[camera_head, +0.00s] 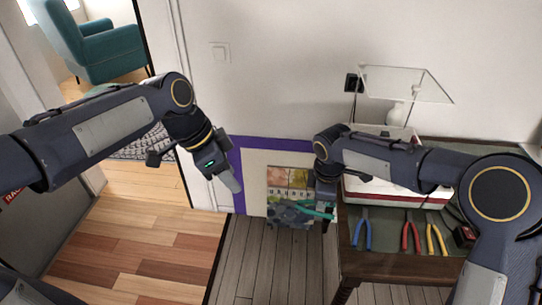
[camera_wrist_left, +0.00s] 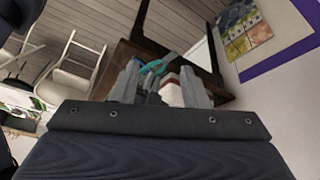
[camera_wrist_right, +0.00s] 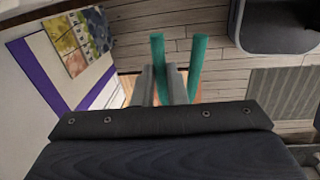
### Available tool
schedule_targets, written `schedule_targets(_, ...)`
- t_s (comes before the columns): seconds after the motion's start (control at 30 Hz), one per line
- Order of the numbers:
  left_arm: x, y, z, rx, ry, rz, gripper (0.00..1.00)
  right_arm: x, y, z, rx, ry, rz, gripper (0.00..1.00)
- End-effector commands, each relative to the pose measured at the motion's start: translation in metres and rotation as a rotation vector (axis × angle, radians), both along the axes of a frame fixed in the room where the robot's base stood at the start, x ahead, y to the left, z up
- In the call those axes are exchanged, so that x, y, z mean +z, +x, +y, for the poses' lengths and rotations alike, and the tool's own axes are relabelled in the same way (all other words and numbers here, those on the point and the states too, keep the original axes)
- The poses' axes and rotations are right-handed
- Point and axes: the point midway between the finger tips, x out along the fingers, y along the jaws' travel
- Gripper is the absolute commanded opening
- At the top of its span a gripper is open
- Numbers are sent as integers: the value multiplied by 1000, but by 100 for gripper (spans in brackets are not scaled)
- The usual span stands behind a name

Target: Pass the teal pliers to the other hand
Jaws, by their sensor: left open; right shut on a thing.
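The teal pliers (camera_head: 318,211) are held off the left side of the table by my right gripper (camera_head: 326,200), which is shut on them. In the right wrist view, their two teal handles (camera_wrist_right: 196,65) stick out beyond the fingers (camera_wrist_right: 167,85); the held part is hidden between the fingers. My left gripper (camera_head: 232,180) is open and empty, to the left of the pliers and apart from them. In the left wrist view, the pliers (camera_wrist_left: 156,66) appear beyond the gap between the open left fingers (camera_wrist_left: 160,88).
Blue pliers (camera_head: 362,232), red pliers (camera_head: 411,234) and yellow pliers (camera_head: 436,238) lie on the dark table (camera_head: 385,262). A white and red box (camera_head: 420,200) stands behind them. A poster (camera_head: 290,190) is on the wall behind. Floor is clear between the arms.

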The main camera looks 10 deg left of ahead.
Motion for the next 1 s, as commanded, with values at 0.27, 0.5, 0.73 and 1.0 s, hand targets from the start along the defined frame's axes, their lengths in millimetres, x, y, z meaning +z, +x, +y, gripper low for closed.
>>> schedule_targets(0.27, -19, 81, -46, -470, 26, -33, 41, 0, 0, 0, -1, 0, 0, 0)
schedule_targets(0.5, -34, 107, -65, -651, 19, -55, 41, 0, 0, 0, -1, 0, 0, 0)
schedule_targets(0.73, -54, 108, -75, -672, 18, -54, 41, 0, 0, 0, -1, 0, -1, 0)
schedule_targets(1.0, -102, 106, -94, -670, 18, -54, 41, 0, 0, 0, -1, 0, 0, 0)
